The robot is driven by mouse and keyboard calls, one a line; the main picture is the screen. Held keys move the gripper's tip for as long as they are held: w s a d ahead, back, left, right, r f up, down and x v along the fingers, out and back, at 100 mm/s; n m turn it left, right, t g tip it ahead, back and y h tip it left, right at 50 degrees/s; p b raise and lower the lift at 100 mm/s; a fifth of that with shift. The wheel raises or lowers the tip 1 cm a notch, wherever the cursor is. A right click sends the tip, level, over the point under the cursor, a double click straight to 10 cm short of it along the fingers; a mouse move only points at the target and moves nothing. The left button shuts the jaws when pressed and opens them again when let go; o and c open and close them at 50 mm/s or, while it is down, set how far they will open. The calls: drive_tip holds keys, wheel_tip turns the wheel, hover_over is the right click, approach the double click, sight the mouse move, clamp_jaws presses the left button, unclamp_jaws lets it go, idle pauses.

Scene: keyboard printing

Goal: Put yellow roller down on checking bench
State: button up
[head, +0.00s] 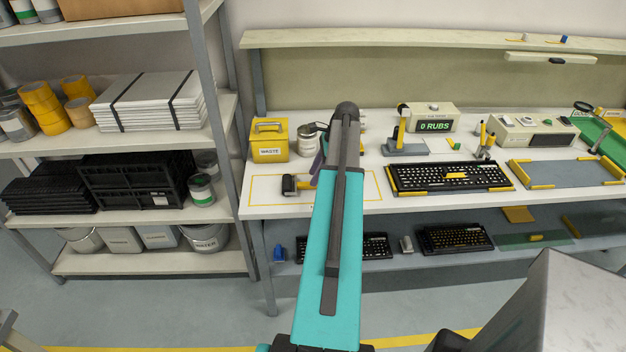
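A small roller (290,186) with a dark head and a yellow part beside it is at the left end of the white bench (385,204), inside a yellow-outlined area (262,184). Its right part is hidden behind my arm, so I cannot tell whether it rests on the surface or is held. My teal arm reaches forward over this part of the bench. My gripper is hidden behind the arm, and its fingers do not show. A dark purplish piece shows just left of the arm; I cannot tell what it is.
A yellow waste box (268,141) and a can (310,135) stand behind the outlined area. A keyboard (450,177), a stand and a counter box (432,117) are to the right. A loaded shelf unit (225,147) stands left. Keyboards lie on the lower shelf.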

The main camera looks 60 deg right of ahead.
drive_tip(key=b+v, duration=0.2)
drive_tip(key=v, duration=0.7)
idle(0.9)
